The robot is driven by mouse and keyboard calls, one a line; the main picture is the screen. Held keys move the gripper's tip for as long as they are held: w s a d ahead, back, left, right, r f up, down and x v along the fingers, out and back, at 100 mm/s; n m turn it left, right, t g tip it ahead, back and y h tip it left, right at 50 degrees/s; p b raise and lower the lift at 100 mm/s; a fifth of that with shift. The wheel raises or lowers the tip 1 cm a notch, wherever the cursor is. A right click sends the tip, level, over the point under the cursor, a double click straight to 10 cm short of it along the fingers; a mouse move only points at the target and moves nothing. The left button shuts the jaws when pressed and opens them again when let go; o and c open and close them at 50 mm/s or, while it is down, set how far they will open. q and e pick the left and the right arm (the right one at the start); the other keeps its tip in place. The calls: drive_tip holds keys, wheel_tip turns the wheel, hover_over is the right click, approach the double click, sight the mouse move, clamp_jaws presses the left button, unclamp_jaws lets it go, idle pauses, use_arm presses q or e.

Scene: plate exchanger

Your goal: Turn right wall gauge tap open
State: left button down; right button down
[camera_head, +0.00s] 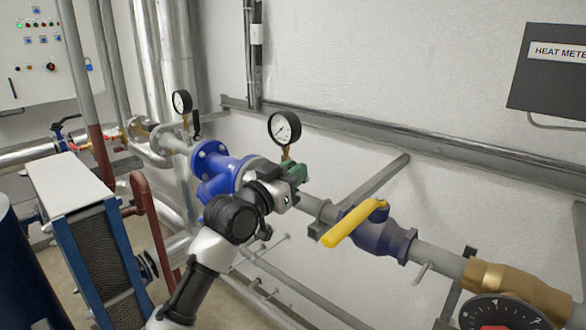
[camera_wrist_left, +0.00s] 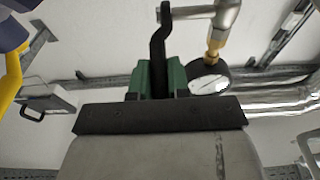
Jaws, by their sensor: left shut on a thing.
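In the left wrist view the gripper (camera_wrist_left: 163,80) is shut on the black lever of the gauge tap (camera_wrist_left: 158,42). The lever stands between the pads and joins a metal fitting at its far end. The gauge shows beside the pads in that view (camera_wrist_left: 208,78). In the head view the gripper hides the lever. My right gripper is not in view.
A second gauge (camera_head: 182,102) with a black tap lever (camera_head: 196,122) is farther left.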

use_arm(q)
drive_tip(key=c, duration=1.1)
unclamp_jaws()
drive_tip(key=shift+s+a+f, duration=0.15)
drive_tip(key=shift+s+a, duration=0.05)
drive_tip(key=shift+b+v, duration=2.5)
drive_tip(key=shift+v, duration=2.6)
